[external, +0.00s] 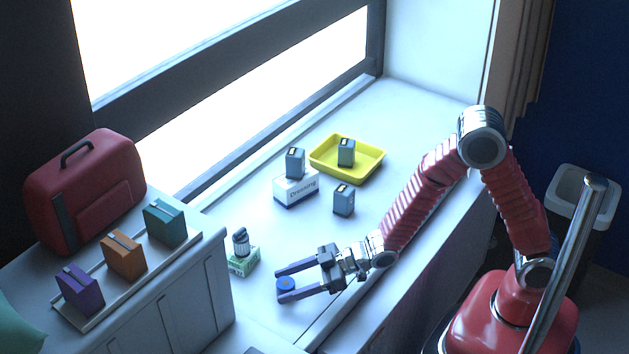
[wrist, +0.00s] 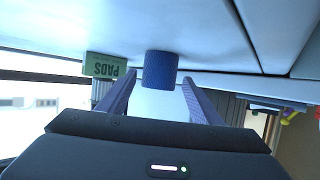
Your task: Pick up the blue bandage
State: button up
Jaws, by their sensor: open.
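The blue bandage (external: 286,284) is a small blue roll on the white counter, near its front edge in the external view. In the wrist view the bandage (wrist: 160,71) is a blue cylinder just beyond the fingertips, in line with the gap between them. My gripper (external: 279,283) is open, low over the counter, with its fingertips on either side of the bandage in the external view. In the wrist view my gripper (wrist: 160,82) shows both fingers spread with nothing held. Whether either finger touches the bandage I cannot tell.
A green pads box (external: 243,262) with a small bottle on it stands left of my gripper; the box (wrist: 104,66) shows in the wrist view. A Dressing box (external: 296,188), a yellow tray (external: 375,168) and several grey blocks stand farther back. A lower cabinet (external: 196,298) is at left.

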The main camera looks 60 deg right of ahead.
aim_at(272, 296)
jog(key=shift+x, duration=2.35)
jog(key=shift+d+f, duration=0.1)
jog(key=shift+c, duration=0.7)
jog(key=c, duration=1)
notch_tip(272, 296, up, 10)
